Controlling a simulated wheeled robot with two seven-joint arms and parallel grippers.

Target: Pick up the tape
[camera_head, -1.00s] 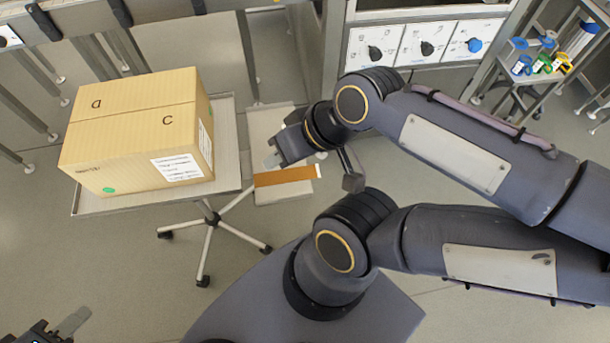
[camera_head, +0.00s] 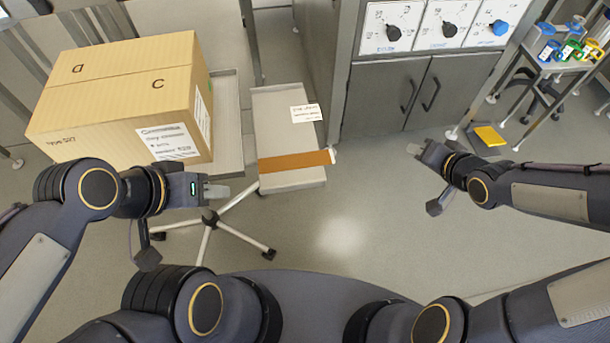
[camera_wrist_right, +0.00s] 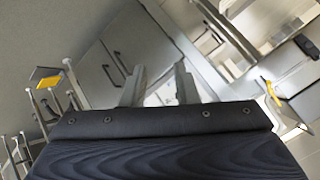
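No tape can be made out for certain. A brown strip (camera_head: 295,161) lies across a flat grey case beside the cart; I cannot tell whether it is tape. Small blue, green and yellow ring-like items (camera_head: 570,50) stand on a rack at the top right, too small to identify. My left gripper (camera_head: 217,191) is in front of the cart, left of the brown strip; its finger gap is unclear. My right gripper (camera_head: 422,152) is over the floor before the grey cabinet. In the right wrist view its fingers (camera_wrist_right: 158,88) are apart with nothing between them.
A large cardboard box (camera_head: 120,95) sits on a wheeled cart (camera_head: 228,120). The flat grey case (camera_head: 280,110) is right of it. A grey cabinet (camera_head: 385,95) with knobs above stands at the back. A yellow pad (camera_head: 490,136) is low at right. The middle floor is clear.

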